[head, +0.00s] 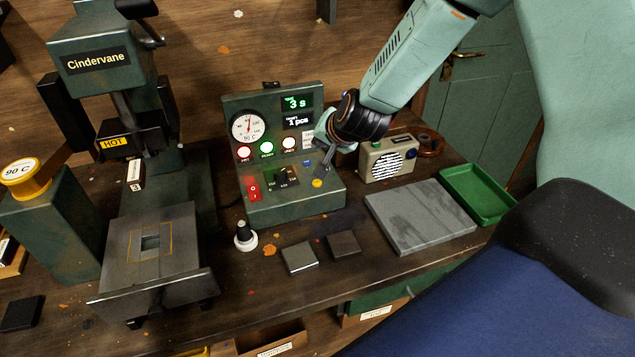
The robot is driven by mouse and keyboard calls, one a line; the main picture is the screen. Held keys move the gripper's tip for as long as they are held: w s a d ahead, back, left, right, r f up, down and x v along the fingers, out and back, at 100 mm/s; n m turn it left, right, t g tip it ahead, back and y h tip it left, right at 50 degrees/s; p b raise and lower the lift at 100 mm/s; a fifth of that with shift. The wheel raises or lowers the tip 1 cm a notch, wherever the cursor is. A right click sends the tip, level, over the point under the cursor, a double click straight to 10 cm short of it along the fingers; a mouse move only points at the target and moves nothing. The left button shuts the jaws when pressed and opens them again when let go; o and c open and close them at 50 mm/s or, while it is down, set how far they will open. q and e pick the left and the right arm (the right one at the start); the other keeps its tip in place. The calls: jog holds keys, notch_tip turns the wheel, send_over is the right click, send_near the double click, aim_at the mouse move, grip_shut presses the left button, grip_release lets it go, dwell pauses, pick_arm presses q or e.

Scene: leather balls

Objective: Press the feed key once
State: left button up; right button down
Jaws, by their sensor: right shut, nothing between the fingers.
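A green control box (290,207) stands at the middle of the bench. It carries a round dial (246,127), small displays and several lamps; the green lamp (267,149) glows brightest. On its lower panel are a red switch (254,190), a blue button (307,163) and a yellow button (317,183). I cannot read which one is the feed key. My right gripper (323,170) is shut and empty, pointing down over the right part of this panel. Its tips are close above the yellow button; I cannot tell whether they touch. My left gripper is out of view.
A Cindervane press (95,62) marked HOT stands left of the box. A beige radio (387,160), a grey slab (417,215) and a green tray (480,195) are to the right. A black-and-white knob (245,236) and two small plates (300,257) lie in front.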

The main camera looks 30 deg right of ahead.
jog(key=b, duration=0.6)
send_over(319, 184)
notch_tip(319, 184, down, 7)
jog(key=shift+d+r, duration=0.1)
jog(key=shift+r, duration=0.05)
jog(key=shift+s+a+f+b, duration=0.1)
jog(key=shift+a+f+b, duration=0.15)
jog(key=shift+f+b, duration=0.5)
jog(key=shift+w+d, duration=0.2)
jog(key=shift+s+a+r, duration=0.1)
jog(key=shift+s+a, duration=0.05)
jog(key=shift+a, duration=0.05)
jog(key=shift+d, duration=0.2)
jog(key=shift+a, duration=0.15)
